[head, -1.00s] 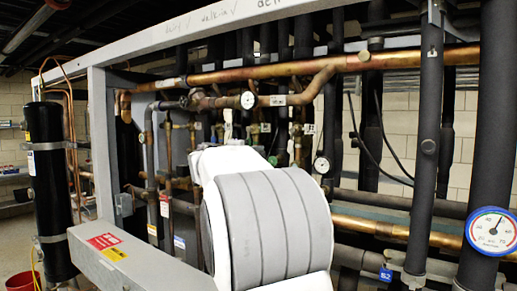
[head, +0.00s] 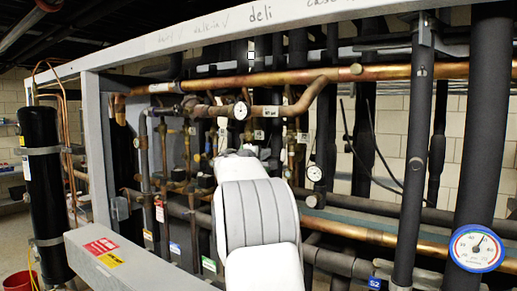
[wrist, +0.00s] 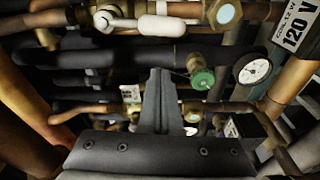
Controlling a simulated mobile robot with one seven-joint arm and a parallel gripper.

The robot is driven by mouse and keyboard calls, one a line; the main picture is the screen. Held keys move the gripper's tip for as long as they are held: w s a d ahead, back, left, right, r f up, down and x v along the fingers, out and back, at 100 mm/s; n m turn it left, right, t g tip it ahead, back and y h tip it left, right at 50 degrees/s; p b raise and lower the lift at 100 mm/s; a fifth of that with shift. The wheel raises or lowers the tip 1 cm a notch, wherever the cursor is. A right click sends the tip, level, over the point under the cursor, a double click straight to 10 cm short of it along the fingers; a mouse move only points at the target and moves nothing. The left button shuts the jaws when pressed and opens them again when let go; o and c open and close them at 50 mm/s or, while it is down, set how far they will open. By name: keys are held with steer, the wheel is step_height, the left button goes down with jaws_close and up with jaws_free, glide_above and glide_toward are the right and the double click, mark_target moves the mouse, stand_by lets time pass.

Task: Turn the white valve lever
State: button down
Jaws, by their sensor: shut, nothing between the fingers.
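The white valve lever (wrist: 160,26) shows at the top of the wrist view. It is a rounded white handle lying roughly level, joined at its left to a metal valve fitting. My gripper (wrist: 160,75) points up into the wrist view with its fingers together and nothing between them. Its tips appear below the lever in that picture and apart from it; the distance in depth is hard to tell. In the head view my white and grey arm hides the gripper, and I cannot make out the lever for certain.
A green-capped valve (wrist: 202,79) and a round gauge (wrist: 254,69) sit right of my gripper in the wrist view. Dark and copper pipes crowd around it. In the head view, a grey frame beam (head: 135,262) and a black cylinder (head: 42,190) stand at left.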

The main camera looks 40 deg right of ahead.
mark_target(284, 149)
steer(key=shift+s+f, duration=0.2)
steer(key=shift+s, duration=1.8)
steer(key=b, duration=0.2)
steer(key=s+b, duration=0.1)
steer(key=b, duration=0.2)
steer(key=shift+s+d+f, duration=0.1)
steer(key=shift+s+f, duration=0.1)
steer(key=shift+f, duration=0.1)
steer(key=shift+s+d+r, duration=0.1)
steer(key=shift+r, duration=0.05)
